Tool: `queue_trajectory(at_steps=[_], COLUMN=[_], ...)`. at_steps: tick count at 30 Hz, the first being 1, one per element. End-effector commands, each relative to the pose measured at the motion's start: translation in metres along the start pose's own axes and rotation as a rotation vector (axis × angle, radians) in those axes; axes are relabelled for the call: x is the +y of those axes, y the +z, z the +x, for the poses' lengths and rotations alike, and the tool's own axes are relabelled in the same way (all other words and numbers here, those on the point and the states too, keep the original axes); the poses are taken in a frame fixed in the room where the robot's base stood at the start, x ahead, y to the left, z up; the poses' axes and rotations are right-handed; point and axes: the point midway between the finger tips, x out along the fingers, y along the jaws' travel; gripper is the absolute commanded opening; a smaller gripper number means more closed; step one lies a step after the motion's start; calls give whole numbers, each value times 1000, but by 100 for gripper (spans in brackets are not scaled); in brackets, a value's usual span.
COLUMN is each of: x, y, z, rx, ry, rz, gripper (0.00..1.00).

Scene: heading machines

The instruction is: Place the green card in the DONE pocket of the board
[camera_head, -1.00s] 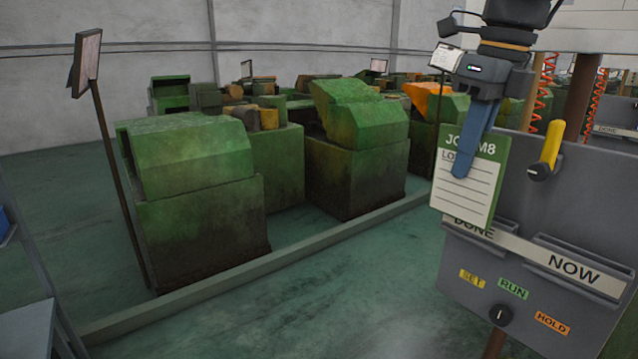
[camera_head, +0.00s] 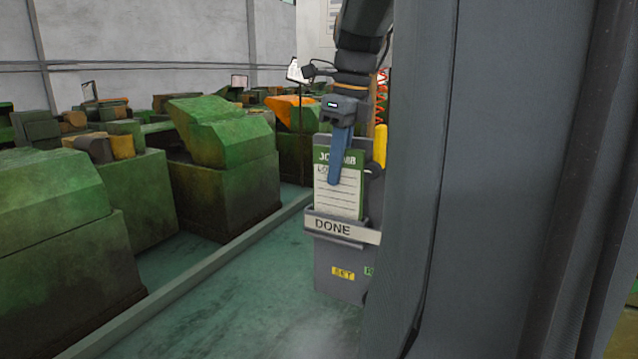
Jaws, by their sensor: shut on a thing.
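The green card (camera_head: 338,198) has a green header with partly hidden lettering and a white lined face. It stands nearly upright, its lower edge hidden behind the front of the DONE pocket (camera_head: 341,231). My gripper (camera_head: 339,172) points down over the card's upper part and is shut on it; a blue finger covers part of the header. The grey board (camera_head: 337,268) shows its left part only, with a yellow SET label (camera_head: 343,273) below the pocket. The rest of the board is hidden behind a large dark upright.
The dark grey upright (camera_head: 500,180), perhaps part of my own body, blocks the right side of the view. Green machines (camera_head: 222,150) stand at the left behind a low grey kerb (camera_head: 200,270). The green floor (camera_head: 240,310) before the kerb is clear.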

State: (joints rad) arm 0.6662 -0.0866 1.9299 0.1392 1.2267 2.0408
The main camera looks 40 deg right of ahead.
Motion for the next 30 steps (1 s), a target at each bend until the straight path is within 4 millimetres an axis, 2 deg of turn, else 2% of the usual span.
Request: queue_trajectory(at_steps=[7,26,27,30], x=[1,1,1,2], y=[-5,-7,-7,-8], z=[34,47,47,48], rx=[1,1,2,3], ry=[3,2,3,6], rz=[-1,0,1,1], gripper=[0,0,13,27])
